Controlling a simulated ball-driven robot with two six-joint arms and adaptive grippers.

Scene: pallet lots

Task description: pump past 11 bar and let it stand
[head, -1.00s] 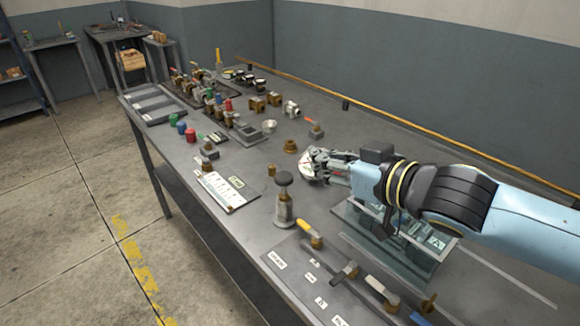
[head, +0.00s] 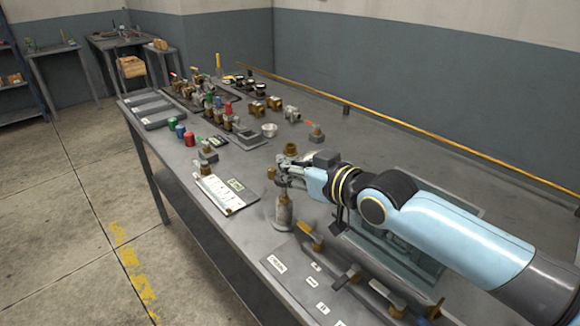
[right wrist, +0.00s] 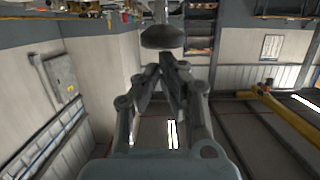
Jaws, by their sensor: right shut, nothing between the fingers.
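The hand pump (head: 283,212) stands upright on the bench, a grey metal cylinder, its upper part partly covered by my gripper in the head view. My right gripper (head: 284,172) is shut and empty at the height of the pump's top. In the right wrist view a dark round knob (right wrist: 162,38) on a grey stem is just beyond the closed fingertips (right wrist: 168,60). Whether they touch it I cannot tell. The white-faced gauge is hidden behind my gripper and arm, so no pressure reading shows. My left gripper is not in view.
A white chart (head: 220,194) lies left of the pump. A plate with several levers and labels (head: 318,282) is in front. A clear case (head: 400,255) is under my right arm. Fittings and coloured caps crowd the far bench.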

